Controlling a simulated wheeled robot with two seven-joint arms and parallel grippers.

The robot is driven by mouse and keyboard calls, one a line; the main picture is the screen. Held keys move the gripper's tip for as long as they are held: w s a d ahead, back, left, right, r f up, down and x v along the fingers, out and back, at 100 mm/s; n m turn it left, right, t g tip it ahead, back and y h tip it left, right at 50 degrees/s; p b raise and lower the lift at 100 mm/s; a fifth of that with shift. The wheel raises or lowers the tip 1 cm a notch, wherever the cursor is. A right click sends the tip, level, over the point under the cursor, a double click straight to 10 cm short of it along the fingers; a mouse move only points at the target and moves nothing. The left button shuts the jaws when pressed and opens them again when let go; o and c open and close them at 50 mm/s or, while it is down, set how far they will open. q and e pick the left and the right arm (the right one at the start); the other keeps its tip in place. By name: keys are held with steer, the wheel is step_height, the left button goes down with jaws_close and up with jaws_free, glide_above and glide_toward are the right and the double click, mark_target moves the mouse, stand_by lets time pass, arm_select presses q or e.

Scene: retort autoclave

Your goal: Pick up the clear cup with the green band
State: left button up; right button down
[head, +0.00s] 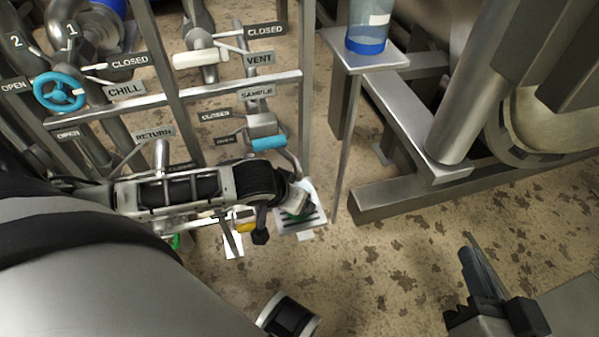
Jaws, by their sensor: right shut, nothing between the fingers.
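A slotted tray (312,222) stands under the sample valve. A trace of green (297,216) shows on it beside the end of my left arm. This may be the green-banded cup, but its body is mostly hidden and I cannot make it out. My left gripper (288,200) is at the tray, seen from above and behind. Its fingers are not clear enough to tell if they are open or shut, or touching anything. My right gripper (472,258) is at the lower right, shut and empty, over the floor and well apart from the tray.
A clear cup with a blue band (367,28) stands on a metal shelf (372,60) at the top. A pipe rack (180,105) with labelled valves, a teal handwheel (58,92) and a teal handle (268,143) fills the left. Steel frame legs (430,180) stand at right. Open floor lies at lower middle.

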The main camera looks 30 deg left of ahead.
arm_select(q)
steer(key=b+x, duration=0.1)
steer(key=x, duration=0.2)
steer(key=shift+w+f, duration=0.25)
steer(key=shift+w, duration=0.05)
steer(key=b+x, duration=0.2)
steer(key=b, duration=0.1)
steer(key=shift+w+a+f, duration=0.1)
steer(key=shift+w+f, duration=0.1)
steer(key=shift+w, duration=0.3)
steer(key=shift+w+f+b, duration=0.3)
steer(key=shift+w+f, duration=0.05)
steer(key=shift+f, duration=0.25)
steer(key=shift+w, duration=0.15)
steer(key=c, duration=1.2)
arm_select(e)
steer(key=r+t, duration=0.1)
steer(key=w+r+t+y, duration=0.1)
steer(key=w+r+n+t, duration=0.1)
steer(key=r, duration=0.1)
steer(key=shift+r+y, duration=0.1)
steer(key=shift+y, duration=0.3)
arm_select(q)
steer(key=shift+r, duration=0.1)
